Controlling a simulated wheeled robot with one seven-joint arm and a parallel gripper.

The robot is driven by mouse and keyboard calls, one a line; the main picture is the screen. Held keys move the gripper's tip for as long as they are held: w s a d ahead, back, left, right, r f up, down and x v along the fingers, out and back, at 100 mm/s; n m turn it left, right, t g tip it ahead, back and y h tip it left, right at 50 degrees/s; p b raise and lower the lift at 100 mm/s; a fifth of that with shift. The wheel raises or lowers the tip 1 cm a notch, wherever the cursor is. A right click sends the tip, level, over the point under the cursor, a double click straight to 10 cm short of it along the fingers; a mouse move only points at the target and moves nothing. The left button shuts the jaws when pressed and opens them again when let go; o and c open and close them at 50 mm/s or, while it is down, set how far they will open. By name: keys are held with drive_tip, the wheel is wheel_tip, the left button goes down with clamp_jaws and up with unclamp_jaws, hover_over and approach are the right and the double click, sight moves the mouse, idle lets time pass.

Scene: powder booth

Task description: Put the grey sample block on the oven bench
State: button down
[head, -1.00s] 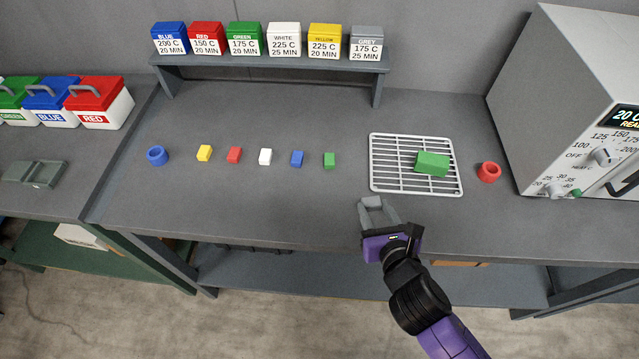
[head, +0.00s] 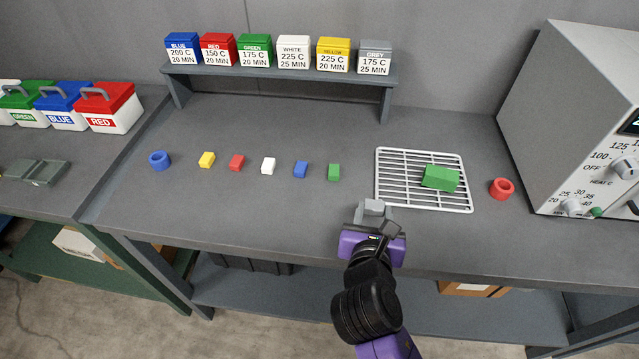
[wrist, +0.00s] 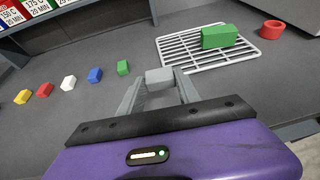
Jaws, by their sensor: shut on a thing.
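The grey sample block (head: 374,206) is between the fingertips of my gripper (head: 374,212), which is shut on it. The wrist view also shows the grey block (wrist: 160,77) between both fingers (wrist: 160,90). In the head view my gripper is over the front part of the grey oven bench (head: 240,210), in front of the wire rack. I cannot tell whether the block touches the bench top. The fingers hide part of the block.
A wire rack (head: 400,193) bears a larger green block (head: 440,178). A red ring (head: 501,188) lies between rack and oven (head: 560,120). Small yellow, red, white, blue and green blocks (head: 334,172) line up left of the rack, with a blue ring (head: 158,161). The bench front left is clear.

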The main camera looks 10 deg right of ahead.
sight(373, 210)
drive_tip(key=r, duration=0.2)
drive_tip(key=w+r+m+h, duration=0.1)
drive_tip(key=r, duration=0.1)
drive_tip(key=r+h+b, duration=0.1)
drive_tip(key=r, duration=0.2)
drive_tip(key=shift+w+d+r+m+g, duration=0.1)
drive_tip(key=shift+w+d+m+g, duration=0.05)
drive_tip(key=shift+m+g, duration=0.2)
wheel_tip(373, 210, up, 6)
drive_tip(key=s+m+g+h, duration=0.1)
drive_tip(key=s+m+h, duration=0.1)
drive_tip(key=shift+g, duration=0.25)
wheel_tip(373, 210, down, 20)
drive_tip(key=b, duration=0.2)
drive_tip(key=shift+d+b, duration=0.1)
drive_tip(key=shift+b, duration=0.3)
drive_tip(key=c, duration=0.8)
unclamp_jaws()
drive_tip(key=shift+c, duration=0.2)
